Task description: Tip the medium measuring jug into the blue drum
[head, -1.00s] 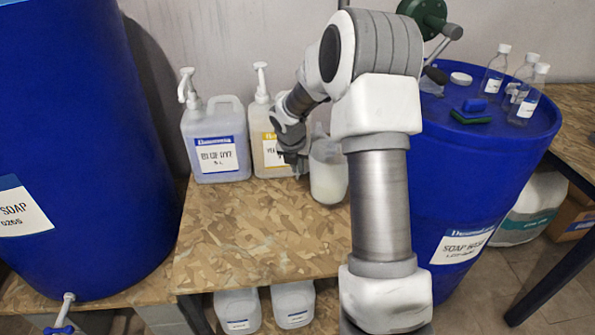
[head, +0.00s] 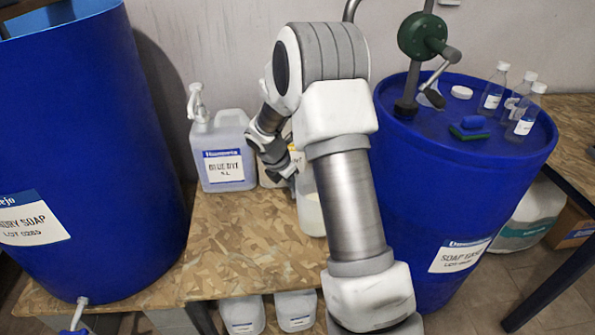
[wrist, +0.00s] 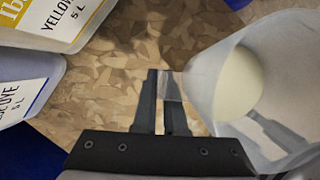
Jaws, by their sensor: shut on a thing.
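The measuring jug (head: 311,205) is translucent, with pale cream liquid in it. It appears upright at the right side of the wooden table, partly hidden behind my arm. In the wrist view the jug (wrist: 240,78) fills the right side, its liquid showing as a pale round patch. My gripper (wrist: 165,86) is shut on a thin clear part beside the jug, seemingly its handle. In the head view my gripper (head: 290,170) is at the jug's left side. A large blue drum (head: 80,150), labelled laundry soap, stands at left with an open top.
A second blue drum (head: 440,185), labelled soap base, stands at right, its lid carrying a green hand pump (head: 422,35) and small bottles (head: 492,90). The blue dye container (head: 224,155) and yellow dye container (wrist: 62,22) stand close by. The table's front (head: 235,260) is clear.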

